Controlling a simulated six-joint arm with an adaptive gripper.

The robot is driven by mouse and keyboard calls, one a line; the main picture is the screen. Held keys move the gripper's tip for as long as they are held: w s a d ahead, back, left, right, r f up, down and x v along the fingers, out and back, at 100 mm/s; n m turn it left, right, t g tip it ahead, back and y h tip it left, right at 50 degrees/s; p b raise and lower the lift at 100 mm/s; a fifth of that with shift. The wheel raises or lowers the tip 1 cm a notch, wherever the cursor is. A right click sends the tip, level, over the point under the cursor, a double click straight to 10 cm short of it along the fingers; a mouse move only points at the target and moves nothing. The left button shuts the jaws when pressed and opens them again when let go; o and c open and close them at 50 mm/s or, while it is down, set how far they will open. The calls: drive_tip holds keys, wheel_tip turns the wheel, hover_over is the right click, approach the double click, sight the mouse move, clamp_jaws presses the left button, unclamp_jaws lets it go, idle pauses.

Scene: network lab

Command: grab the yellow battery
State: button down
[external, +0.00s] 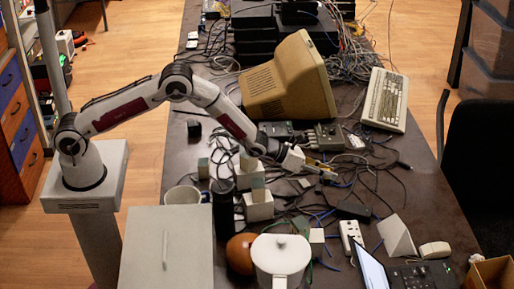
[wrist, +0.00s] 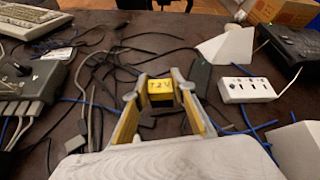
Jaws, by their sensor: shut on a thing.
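The yellow battery (wrist: 161,86) shows in the wrist view as a small yellow and dark block with dark lettering on its face. It sits between the two fingertips of my gripper (wrist: 161,92), which are shut on it from left and right. In the external view, my gripper (external: 325,170) reaches over the middle of the cluttered table. The battery is too small there to make out clearly. I cannot tell whether the battery still touches the table.
Many cables lie around the gripper. A white power strip (wrist: 245,90) and a white wedge (wrist: 228,46) are to its right. A grey switch box (wrist: 32,80) with plugs is to its left. An old monitor (external: 289,80), a keyboard (external: 384,99) and a white pot (external: 281,257) stand on the table.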

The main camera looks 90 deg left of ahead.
drive_tip(key=shift+r, duration=2.05)
